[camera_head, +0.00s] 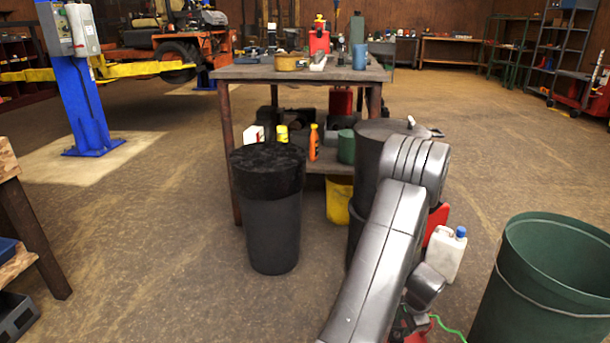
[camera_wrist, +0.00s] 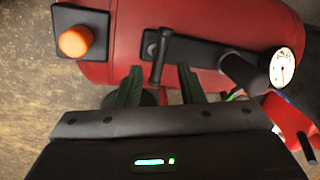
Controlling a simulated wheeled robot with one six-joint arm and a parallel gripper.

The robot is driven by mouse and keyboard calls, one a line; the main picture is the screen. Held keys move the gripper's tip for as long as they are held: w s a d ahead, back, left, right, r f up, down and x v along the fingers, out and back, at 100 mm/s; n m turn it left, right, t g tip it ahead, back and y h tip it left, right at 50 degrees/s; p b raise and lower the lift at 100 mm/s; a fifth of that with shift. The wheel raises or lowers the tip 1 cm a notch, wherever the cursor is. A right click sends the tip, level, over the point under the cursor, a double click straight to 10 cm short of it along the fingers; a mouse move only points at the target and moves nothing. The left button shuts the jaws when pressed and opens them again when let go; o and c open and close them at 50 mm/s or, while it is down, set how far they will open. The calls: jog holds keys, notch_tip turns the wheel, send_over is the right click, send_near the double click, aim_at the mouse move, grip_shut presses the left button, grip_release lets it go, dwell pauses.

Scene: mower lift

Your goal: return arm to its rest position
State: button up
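My arm reaches forward and up in the head view, then folds at the elbow with its outer part hanging down behind the near link. My gripper is not clearly visible there. In the wrist view my gripper (camera_wrist: 160,82) shows two dark green fingers spread apart, with nothing held between them. Beyond the fingertips is a red rounded tank (camera_wrist: 215,20) with a black handle (camera_wrist: 160,55). Whether the fingers touch it, I cannot tell.
A workbench (camera_head: 240,73) with tools stands ahead, with a black bin (camera_head: 272,225) before it. A white jug (camera_head: 446,255) and green bin (camera_head: 555,265) stand right of my arm. A blue lift post (camera_head: 85,100) stands left, beside the raised mower (camera_head: 155,55). Open floor lies left of centre.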

notch_tip(320, 180, up, 12)
jog(key=s+p, duration=0.2)
jog(key=p, duration=0.2)
jog(key=s+a+r+n+g+p, duration=0.1)
jog(key=s+a+r+n, duration=0.25)
jog(key=a, duration=0.25)
jog(key=s+a+r+n+g, duration=0.1)
jog(key=s+a+r+n, duration=0.1)
jog(key=s+a+r, duration=0.4)
jog(key=s+a+r+n+g+p, duration=0.1)
jog(key=s+a+r+n, duration=0.1)
jog(key=s+a+n, duration=0.1)
jog(key=s+a+r+n+g+p, duration=0.1)
jog(key=s+a+r+n, duration=0.2)
jog(key=s+a, duration=0.2)
jog(key=shift+s+a, duration=0.4)
jog(key=shift+s, duration=1.1)
jog(key=shift+n, duration=0.25)
